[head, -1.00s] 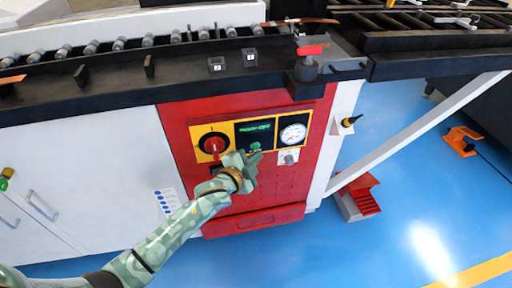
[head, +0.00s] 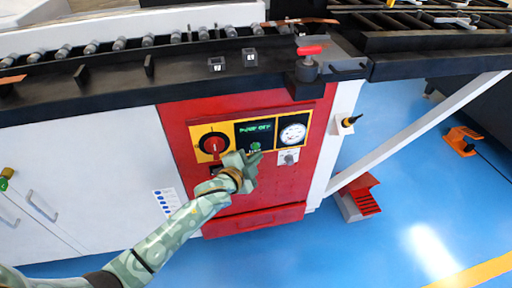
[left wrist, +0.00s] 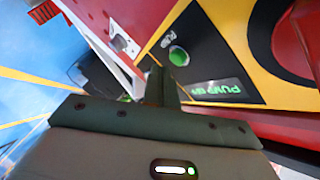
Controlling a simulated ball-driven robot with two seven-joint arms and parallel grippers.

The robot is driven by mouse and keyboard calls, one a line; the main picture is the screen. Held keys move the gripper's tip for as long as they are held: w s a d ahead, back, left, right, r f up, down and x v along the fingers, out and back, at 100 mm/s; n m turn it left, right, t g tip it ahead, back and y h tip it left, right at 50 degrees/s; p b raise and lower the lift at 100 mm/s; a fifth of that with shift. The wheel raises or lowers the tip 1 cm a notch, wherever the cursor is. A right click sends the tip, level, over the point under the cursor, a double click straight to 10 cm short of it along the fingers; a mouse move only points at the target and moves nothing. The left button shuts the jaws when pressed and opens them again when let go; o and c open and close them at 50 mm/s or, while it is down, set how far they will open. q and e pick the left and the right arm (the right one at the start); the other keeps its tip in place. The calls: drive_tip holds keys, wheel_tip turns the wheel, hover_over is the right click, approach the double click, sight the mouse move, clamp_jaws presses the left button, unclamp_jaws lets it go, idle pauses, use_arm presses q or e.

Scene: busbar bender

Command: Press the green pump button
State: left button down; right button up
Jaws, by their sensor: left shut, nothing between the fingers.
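The green pump button (head: 255,147) sits on the black middle panel of the red cabinet, below a small display (head: 254,127) with green text that reads like "PUMP OFF". My left gripper (head: 256,157) is shut and empty, with its tips just below the button in the head view. In the left wrist view the round green button (left wrist: 179,56) shows uncovered, just beyond and to the right of the shut fingers (left wrist: 160,88). I cannot tell whether the tips touch the panel. My right gripper is not in view.
A red rotary switch (head: 213,145) is left of the button and a white gauge (head: 293,133) is right of it. A small key switch (head: 288,157) lies below the gauge. A red-handled part (head: 311,51) stands on the black bench edge above.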

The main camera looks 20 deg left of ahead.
use_arm(q)
drive_tip(key=shift+w+a+r, duration=0.1)
drive_tip(key=shift+w+a, duration=0.15)
drive_tip(key=shift+w, duration=0.1)
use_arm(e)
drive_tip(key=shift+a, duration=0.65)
use_arm(q)
drive_tip(key=shift+w, duration=0.1)
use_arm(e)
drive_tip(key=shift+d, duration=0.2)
